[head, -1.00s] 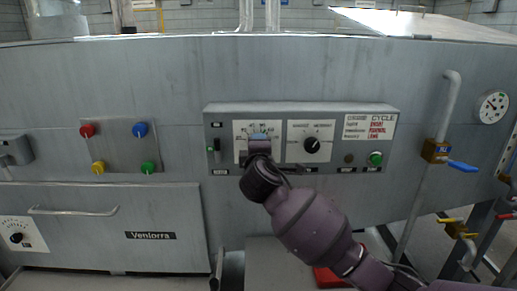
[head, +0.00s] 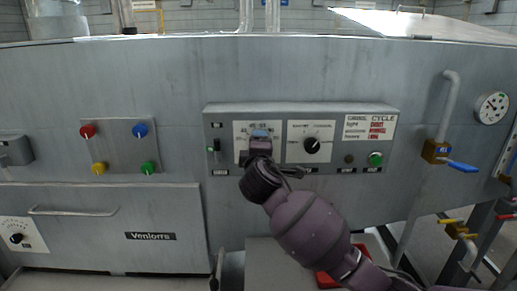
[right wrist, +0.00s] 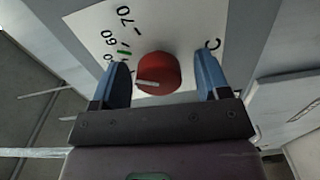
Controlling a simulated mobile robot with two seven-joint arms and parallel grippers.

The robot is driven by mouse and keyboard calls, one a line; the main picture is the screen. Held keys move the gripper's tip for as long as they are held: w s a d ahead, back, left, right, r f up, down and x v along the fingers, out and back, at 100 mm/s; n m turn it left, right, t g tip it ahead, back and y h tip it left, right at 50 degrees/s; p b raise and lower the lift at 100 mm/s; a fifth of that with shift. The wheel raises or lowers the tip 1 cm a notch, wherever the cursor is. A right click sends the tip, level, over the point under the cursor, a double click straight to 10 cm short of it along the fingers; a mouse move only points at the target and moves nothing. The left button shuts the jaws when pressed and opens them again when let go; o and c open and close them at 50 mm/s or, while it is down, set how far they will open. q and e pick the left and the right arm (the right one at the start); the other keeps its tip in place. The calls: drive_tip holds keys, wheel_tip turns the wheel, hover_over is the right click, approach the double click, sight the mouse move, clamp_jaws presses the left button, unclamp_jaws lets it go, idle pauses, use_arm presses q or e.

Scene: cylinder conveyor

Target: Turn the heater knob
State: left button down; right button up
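The heater knob (right wrist: 158,73) is red and round, with a pale pointer mark, on a white dial plate (right wrist: 92,22) with numbers such as 60 and 70 and a green mark. My right gripper (right wrist: 161,68) is open, with one blue finger on each side of the knob and a small gap on both sides. In the head view my right gripper (head: 260,134) is in front of the left dial of the grey control panel (head: 300,108) and hides the knob. My left gripper is not in view.
A black knob (head: 312,145) sits on the dial just to the right. A pipe with a blue valve handle (head: 463,166) stands farther right.

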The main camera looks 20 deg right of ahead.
drive_tip(key=v, duration=1)
drive_tip(key=shift+s+b, duration=0.35)
drive_tip(key=shift+s, duration=0.05)
drive_tip(key=shift+a+r, duration=0.1)
